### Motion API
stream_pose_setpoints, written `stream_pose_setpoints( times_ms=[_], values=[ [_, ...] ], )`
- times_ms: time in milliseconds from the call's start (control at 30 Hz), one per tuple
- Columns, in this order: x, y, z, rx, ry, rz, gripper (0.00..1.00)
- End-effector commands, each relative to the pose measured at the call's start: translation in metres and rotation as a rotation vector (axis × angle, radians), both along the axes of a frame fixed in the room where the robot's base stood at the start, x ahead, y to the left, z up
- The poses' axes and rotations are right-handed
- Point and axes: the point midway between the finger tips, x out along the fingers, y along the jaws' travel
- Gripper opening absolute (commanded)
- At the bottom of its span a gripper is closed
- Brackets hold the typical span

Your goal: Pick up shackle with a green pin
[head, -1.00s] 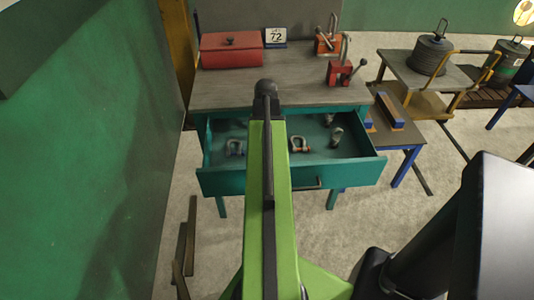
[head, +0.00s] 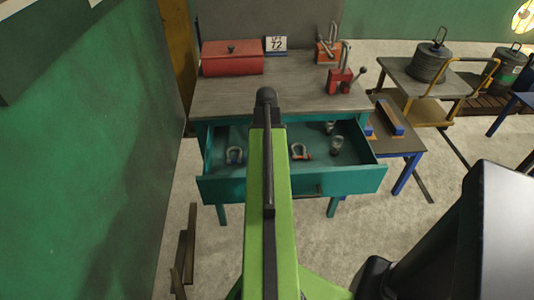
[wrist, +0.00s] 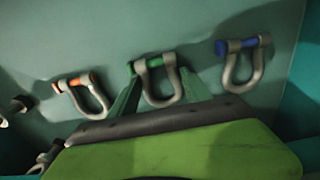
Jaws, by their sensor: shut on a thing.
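The shackle with a green pin (wrist: 159,80) is a grey bow shackle in the middle of the wrist view. My gripper (wrist: 159,90) has its two green fingers on either side of this shackle and is shut on it. I cannot tell whether the shackle is clear of the drawer floor. In the head view my green arm hides both the gripper and this shackle.
The open teal drawer (head: 290,184) holds an orange-pin shackle (head: 300,151), a blue-pin shackle (head: 235,155) and grey pieces (head: 337,146) at right. The bench top (head: 220,97) carries a red box (head: 232,60). A green wall (head: 80,180) stands close at left.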

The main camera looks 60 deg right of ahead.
Motion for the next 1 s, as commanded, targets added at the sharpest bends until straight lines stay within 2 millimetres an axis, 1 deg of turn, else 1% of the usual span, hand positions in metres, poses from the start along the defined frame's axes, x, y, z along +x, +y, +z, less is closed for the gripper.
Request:
stream_pose_setpoints(
  times_ms=[133, 233, 367, 467, 500, 800, 900, 1000],
  values=[
    [0.000, 0.000, 0.005, 0.000, 0.000, 0.000, 0.03],
    [0.000, 0.000, 0.014, 0.000, 0.000, 0.000, 0.03],
    [0.000, 0.000, 0.034, 0.000, 0.000, 0.000, 0.03],
    [0.000, 0.000, 0.052, 0.000, 0.000, 0.000, 0.03],
    [-0.011, 0.001, 0.054, 0.000, 0.000, -0.003, 0.03],
    [-0.082, 0.002, 0.096, 0.000, 0.000, -0.005, 0.03],
    [-0.099, 0.002, 0.104, 0.000, 0.000, -0.004, 0.03],
    [-0.110, 0.001, 0.109, 0.000, 0.000, -0.002, 0.03]
  ],
)
